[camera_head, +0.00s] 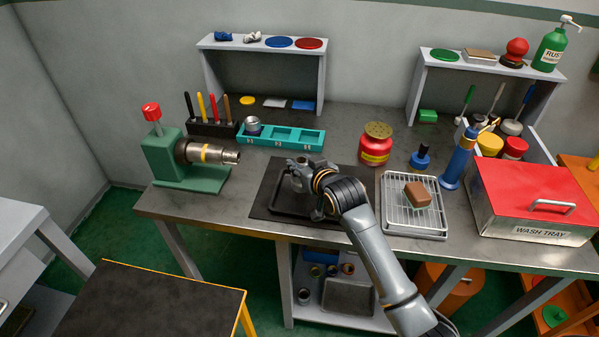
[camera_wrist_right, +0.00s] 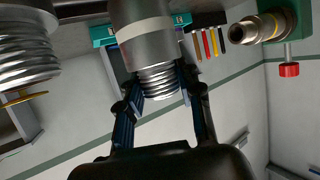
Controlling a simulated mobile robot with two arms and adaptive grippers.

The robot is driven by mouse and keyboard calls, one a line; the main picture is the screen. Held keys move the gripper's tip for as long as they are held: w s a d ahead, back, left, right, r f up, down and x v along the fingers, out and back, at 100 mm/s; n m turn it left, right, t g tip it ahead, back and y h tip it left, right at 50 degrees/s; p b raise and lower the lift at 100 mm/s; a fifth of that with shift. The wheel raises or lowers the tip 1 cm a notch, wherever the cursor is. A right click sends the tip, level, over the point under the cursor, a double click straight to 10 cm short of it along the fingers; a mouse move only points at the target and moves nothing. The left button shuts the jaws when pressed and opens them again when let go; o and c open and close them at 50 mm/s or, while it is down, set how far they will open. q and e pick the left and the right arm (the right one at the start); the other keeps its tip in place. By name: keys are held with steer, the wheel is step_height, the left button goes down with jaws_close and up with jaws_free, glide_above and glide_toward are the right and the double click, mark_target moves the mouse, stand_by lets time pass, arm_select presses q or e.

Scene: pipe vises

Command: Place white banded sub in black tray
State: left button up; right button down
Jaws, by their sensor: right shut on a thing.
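The white banded sub (camera_wrist_right: 150,38) is a grey metal cylinder with a pale band and a threaded end. My right gripper (camera_wrist_right: 158,95) is shut on it, with the fingers on both sides of the threaded end. In the head view my right gripper (camera_head: 301,178) is over the black tray (camera_head: 288,208), and little of the sub shows beside it. I cannot tell whether the sub touches the tray. My left gripper is not in view.
Another threaded metal part (camera_wrist_right: 25,55) is close by in the wrist view. A teal rack (camera_head: 300,147) holding one part stands behind. The green vise (camera_head: 165,160) is left; a red container (camera_head: 375,150) and wire rack (camera_head: 425,222) are right.

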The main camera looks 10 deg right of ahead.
steer(key=shift+w+a+f, duration=0.1)
steer(key=shift+w+f, duration=0.1)
steer(key=shift+w, duration=0.05)
steer(key=f, duration=0.1)
steer(key=f+p, duration=0.1)
steer(key=f, duration=0.1)
steer(key=shift+w+a, duration=0.1)
steer(key=shift+w, duration=0.1)
steer(key=shift+f, duration=0.35)
steer(key=shift+f, duration=0.15)
steer(key=c, duration=0.9)
jaws_free()
